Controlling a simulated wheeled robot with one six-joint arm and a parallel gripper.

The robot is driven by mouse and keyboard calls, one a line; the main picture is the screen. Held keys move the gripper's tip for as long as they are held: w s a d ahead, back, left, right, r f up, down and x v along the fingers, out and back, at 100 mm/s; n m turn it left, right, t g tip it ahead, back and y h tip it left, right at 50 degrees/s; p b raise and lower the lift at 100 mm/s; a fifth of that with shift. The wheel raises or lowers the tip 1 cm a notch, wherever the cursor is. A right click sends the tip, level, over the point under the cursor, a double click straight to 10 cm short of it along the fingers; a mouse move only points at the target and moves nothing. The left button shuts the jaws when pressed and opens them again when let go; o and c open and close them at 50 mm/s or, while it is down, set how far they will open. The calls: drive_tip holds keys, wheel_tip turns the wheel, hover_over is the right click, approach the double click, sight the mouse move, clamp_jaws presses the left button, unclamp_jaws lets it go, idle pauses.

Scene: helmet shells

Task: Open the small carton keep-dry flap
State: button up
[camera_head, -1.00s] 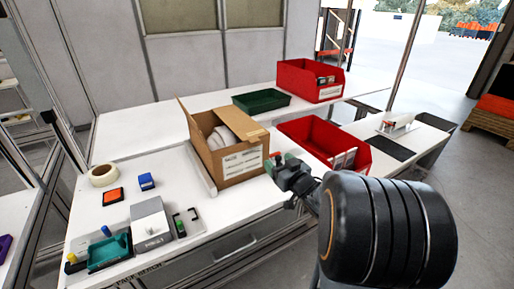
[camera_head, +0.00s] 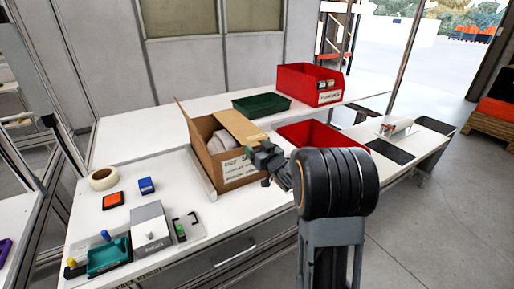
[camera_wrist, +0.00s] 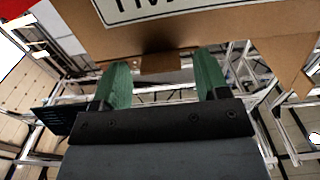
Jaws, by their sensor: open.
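The small brown carton (camera_head: 235,172) stands on the white bench with white contents inside and a printed label on its front. Its left flap (camera_head: 185,122) stands up. Another flap (camera_head: 238,125) lies over the right part of the opening. My gripper (camera_head: 256,154) is at the carton's front right corner, partly hiding the label. In the wrist view my two green fingers (camera_wrist: 163,85) are open and apart. A small brown tab (camera_wrist: 160,63) shows just beyond the gap between them, below a labelled brown panel (camera_wrist: 200,30). I cannot tell whether a finger touches the carton.
A red bin (camera_head: 318,135) is close to the right, partly behind my arm. A green tray (camera_head: 261,104) and another red bin (camera_head: 308,85) stand behind. A tape roll (camera_head: 103,179), orange and blue blocks and small devices are at the left.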

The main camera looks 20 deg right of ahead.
drive_tip(key=shift+w, duration=0.2)
drive_tip(key=shift+c, duration=0.4)
clamp_jaws()
drive_tip(key=shift+a, duration=0.15)
